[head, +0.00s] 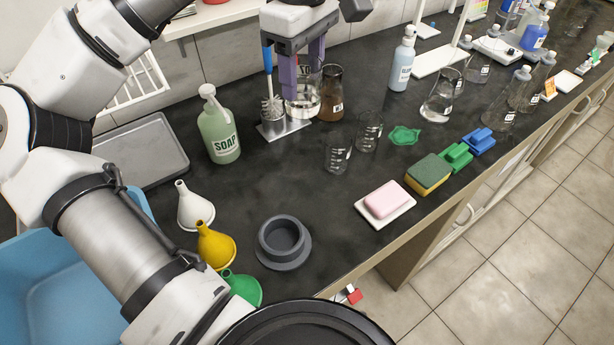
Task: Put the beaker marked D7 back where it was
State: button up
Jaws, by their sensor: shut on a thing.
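My gripper (303,88), with purple fingers, is at the top middle of the head view. It is shut on a clear glass beaker (303,107) that seems to hold some clear liquid. No D7 mark can be read on it at this size. The beaker is just right of a metal brush stand (272,127) and left of an amber-brown vessel (331,95). I cannot tell whether its base touches the bench or the stand's plate. The fingers hide part of its upper wall.
The dark bench (300,185) is clear in the middle. Two empty glass beakers (338,154) (369,131) stand in front of the held one. A soap bottle (218,128) is left, a flask (440,98) right. Funnels (195,207) and a grey round holder (284,241) are near the front.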

aim_at(304, 113)
notch_tip(304, 113, down, 19)
jog(key=p, duration=0.3)
jog(key=shift+f, duration=0.5)
jog(key=shift+f+b, duration=0.2)
jog(key=shift+b, duration=0.1)
jog(key=o, duration=1)
jog(key=shift+r, duration=0.1)
jog(key=shift+r+p, duration=0.25)
jog(key=shift+p, duration=0.15)
notch_tip(304, 113, up, 12)
jog(key=shift+f+b, duration=0.1)
jog(key=shift+b, duration=0.95)
jog(key=shift+f, duration=0.1)
